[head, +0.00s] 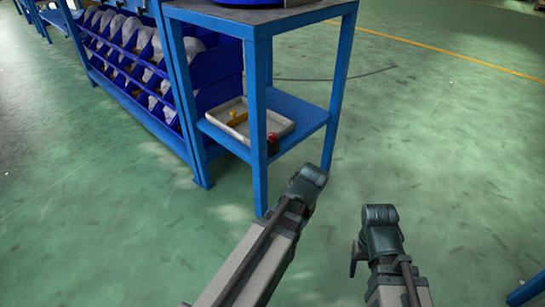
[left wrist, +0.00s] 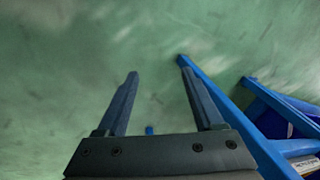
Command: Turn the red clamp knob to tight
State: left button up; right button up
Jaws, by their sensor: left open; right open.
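A small red round thing (head: 272,138) shows at the near right corner of the tray on the lower shelf, just beside the table leg. It may be the red clamp knob, but it is too small to tell its setting. In the left wrist view my left gripper (left wrist: 158,70) is open and empty, its fingers apart over the green floor near blue frame bars. My right gripper (head: 357,260) shows only as a small dark part beside its arm at the lower right in the head view, away from the red thing.
A blue-framed table (head: 342,85) has a lower shelf (head: 305,119) bearing a pale tray (head: 286,127) with a yellow thing (head: 237,118) in it. A rack of blue bins (head: 122,50) stands at left.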

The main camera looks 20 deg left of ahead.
pick_arm(q)
jog(key=w+a+f+n+y+b, duration=0.2)
jog(key=w+a+f+y+b, duration=0.1)
jog(key=w+a+f+b, duration=0.15)
jog(key=w+a+r+n+t+y+b, duration=0.1)
jog(key=w+a+r+n+y+b, duration=0.1)
jog(key=w+n+y, duration=0.15)
jog(key=w+d+r+n+t+y, duration=0.1)
jog(key=w+d+r+n+y, duration=0.1)
jog(key=w+r+n+y, duration=0.2)
jog(key=w+d+r+n+t+y, duration=0.1)
jog(key=w+r+n+y, duration=0.3)
jog(key=r, duration=0.7)
jog(key=shift+w+d+r+t, duration=0.15)
jog(key=shift+w+d+t, duration=0.3)
jog(key=shift+w, duration=0.3)
pick_arm(e)
notch_tip(320, 180, down, 9)
pick_arm(q)
jog(key=shift+a+y, duration=0.1)
jog(key=shift+y, duration=0.15)
pick_arm(e)
jog(key=shift+r, duration=0.1)
